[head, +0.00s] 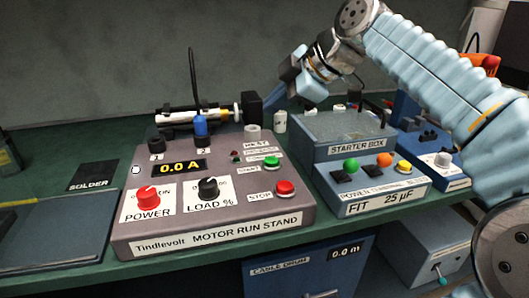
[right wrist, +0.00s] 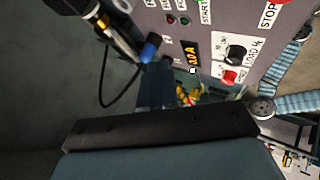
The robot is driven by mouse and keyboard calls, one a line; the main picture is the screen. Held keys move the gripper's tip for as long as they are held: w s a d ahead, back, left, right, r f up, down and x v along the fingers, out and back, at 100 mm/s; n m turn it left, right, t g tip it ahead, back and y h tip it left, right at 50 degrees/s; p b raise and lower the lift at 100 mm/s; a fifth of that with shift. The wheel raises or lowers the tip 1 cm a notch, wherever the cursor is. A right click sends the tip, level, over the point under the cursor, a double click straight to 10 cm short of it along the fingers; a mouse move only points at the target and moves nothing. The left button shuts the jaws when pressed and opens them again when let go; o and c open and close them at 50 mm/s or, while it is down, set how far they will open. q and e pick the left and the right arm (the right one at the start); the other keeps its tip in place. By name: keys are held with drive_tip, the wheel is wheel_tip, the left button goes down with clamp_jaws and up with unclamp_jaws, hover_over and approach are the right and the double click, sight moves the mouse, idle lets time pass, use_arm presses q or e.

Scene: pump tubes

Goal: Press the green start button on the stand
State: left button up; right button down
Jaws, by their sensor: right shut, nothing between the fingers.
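The grey motor run stand (head: 215,215) sits on the green bench in the head view. Its green start button (head: 271,161) is on the right side of the top panel, beside a START label and above the red STOP button (head: 285,187). My right gripper (head: 274,106) is shut and empty, behind and above the stand's back right corner, apart from the green button. In the right wrist view my shut fingers (right wrist: 155,87) point toward the stand's panel (right wrist: 225,15). My left gripper is not in view.
A motor with a black block (head: 252,106) lies along the stand's back edge, close to my right gripper. The blue starter box (head: 350,128) with coloured buttons stands to the right. Red POWER (head: 147,196) and black LOAD (head: 208,188) knobs rise from the panel. A dark mat (head: 50,232) lies left.

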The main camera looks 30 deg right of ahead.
drive_tip(key=shift+f, duration=0.1)
drive_tip(key=b, duration=0.5)
hover_over(275, 161)
wheel_tip(275, 161, down, 7)
drive_tip(key=shift+f, duration=0.2)
drive_tip(key=shift+f+b, duration=0.45)
drive_tip(key=shift+f, duration=0.2)
idle(1.3)
drive_tip(key=shift+f+b, duration=0.4)
drive_tip(key=shift+b, duration=0.05)
